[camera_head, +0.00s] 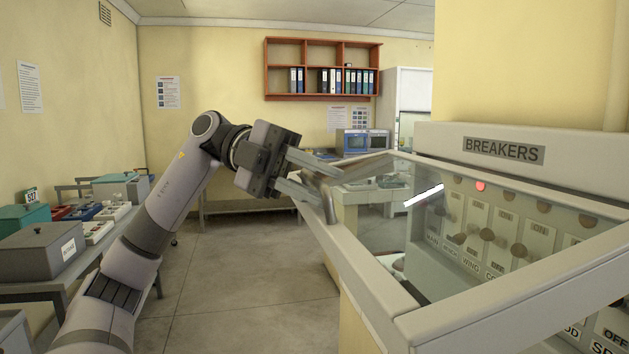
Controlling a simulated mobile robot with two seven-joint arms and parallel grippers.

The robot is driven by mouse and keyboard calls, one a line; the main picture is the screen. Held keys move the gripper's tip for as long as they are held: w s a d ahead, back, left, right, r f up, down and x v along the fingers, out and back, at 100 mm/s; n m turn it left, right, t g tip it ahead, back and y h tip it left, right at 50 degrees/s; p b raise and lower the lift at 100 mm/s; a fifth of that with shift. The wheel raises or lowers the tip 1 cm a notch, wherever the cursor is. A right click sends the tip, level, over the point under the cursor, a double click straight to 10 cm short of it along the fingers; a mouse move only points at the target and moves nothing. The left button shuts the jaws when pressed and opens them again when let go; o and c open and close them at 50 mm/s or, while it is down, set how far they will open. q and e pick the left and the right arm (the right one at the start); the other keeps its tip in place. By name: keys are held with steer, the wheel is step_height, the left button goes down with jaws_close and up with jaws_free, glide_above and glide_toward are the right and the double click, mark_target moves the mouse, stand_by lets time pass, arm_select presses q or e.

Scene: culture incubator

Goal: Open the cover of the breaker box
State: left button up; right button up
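The breaker box (584,152), a pale box with a "BREAKERS" label (503,151), stands at the right. Its cover, a pale frame (362,267) around a clear pane, stands out from the box at an angle. Switches (487,235) and a lit red lamp (480,186) show through the pane. A metal handle (328,205) is at the cover's far left corner. My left gripper (322,187) is at this handle with its two fingers apart, on either side of the handle's upper end. I cannot tell whether they touch it. My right gripper is not in view.
At the left, a table (88,263) carries grey and teal boxes and small trays. A red shelf (300,97) with binders hangs on the back wall, above a bench with a blue device (355,142). The floor (240,290) in the middle is clear.

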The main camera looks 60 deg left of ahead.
arm_select(q)
steer(key=shift+a, duration=0.1)
steer(key=b+v, duration=0.1)
steer(key=v, duration=0.6)
stand_by(0.4)
stand_by(0.5)
